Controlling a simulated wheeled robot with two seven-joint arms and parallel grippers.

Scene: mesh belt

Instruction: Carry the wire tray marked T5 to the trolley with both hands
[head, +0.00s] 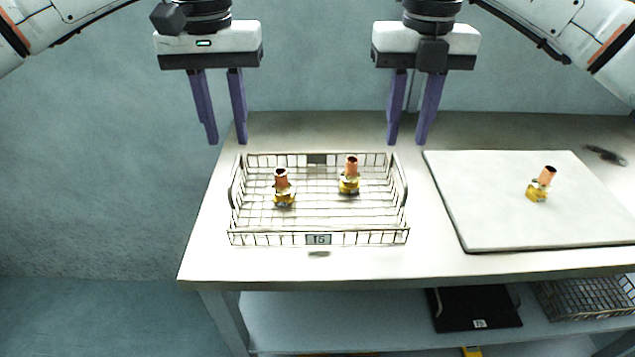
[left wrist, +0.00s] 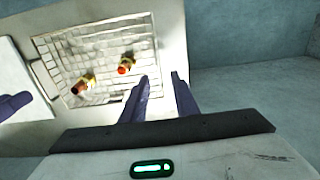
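The wire tray (head: 268,239) stands level on the white table (head: 215,255); its front label (head: 318,239) looks like T5 or 15. It has a raised handle at each side and holds two copper-and-brass fittings (head: 283,190) (head: 349,177). It also shows in the left wrist view (left wrist: 62,84). My left gripper (head: 227,141) is open and empty, above and behind the tray's left end. My right gripper (head: 407,142) is open and empty, above and behind its right end. Neither touches the tray. I cannot make out a trolley.
A pale board (head: 490,220) lies right of the tray with another fitting (head: 541,184) on it. On the shelf below are a black tray (head: 470,308) with a label and another wire basket (head: 590,298). Open floor lies left of the table.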

